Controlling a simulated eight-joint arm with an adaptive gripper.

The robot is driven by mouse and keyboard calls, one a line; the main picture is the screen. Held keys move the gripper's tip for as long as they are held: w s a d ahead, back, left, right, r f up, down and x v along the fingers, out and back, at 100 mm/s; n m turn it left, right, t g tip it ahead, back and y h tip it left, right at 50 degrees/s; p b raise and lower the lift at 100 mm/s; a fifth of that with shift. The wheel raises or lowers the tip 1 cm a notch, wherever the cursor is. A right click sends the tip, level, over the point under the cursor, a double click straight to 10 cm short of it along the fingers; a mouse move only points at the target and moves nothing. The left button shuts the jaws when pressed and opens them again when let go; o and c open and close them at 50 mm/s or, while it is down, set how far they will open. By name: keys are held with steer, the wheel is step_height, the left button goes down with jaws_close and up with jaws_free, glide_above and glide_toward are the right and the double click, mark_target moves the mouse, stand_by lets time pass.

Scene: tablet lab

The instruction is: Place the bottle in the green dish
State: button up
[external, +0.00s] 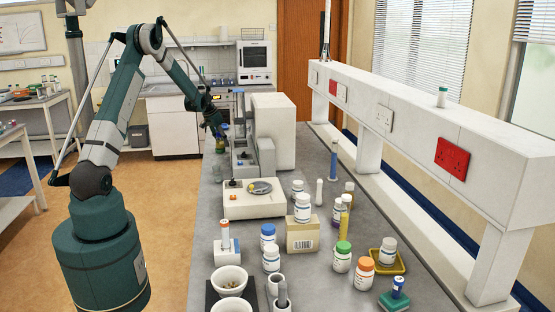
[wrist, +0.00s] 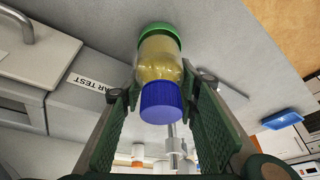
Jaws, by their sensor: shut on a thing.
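The bottle (wrist: 160,65) is clear with yellowish contents and a blue cap (wrist: 162,102). My gripper (wrist: 162,92) is shut on it, with one finger on each side near the cap end. The green dish (wrist: 157,29) shows as a green rim around the bottle's far end, on the grey bench; I cannot tell whether the bottle rests in it or is just above. In the external view my gripper (external: 216,130) is low at the bench's far left edge, with the small greenish bottle (external: 220,145) at it, partly hidden.
A white lab instrument (external: 272,130) stands right beside my gripper, with a balance (external: 254,198) in front. Several capped bottles, a cardboard box (external: 300,236) and a yellow dish (external: 401,267) crowd the near bench. A raised white shelf (external: 400,110) runs along the right.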

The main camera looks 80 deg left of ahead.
mark_target(217, 139)
steer(key=shift+f+b, duration=0.35)
steer(key=shift+f, duration=0.05)
steer(key=o, duration=0.7)
steer(key=shift+r, duration=0.15)
steer(key=shift+r+p, duration=0.35)
steer(key=shift+p, duration=0.1)
steer(key=v, duration=1.1)
steer(key=shift+s+r, duration=0.1)
steer(key=shift+r, duration=0.3)
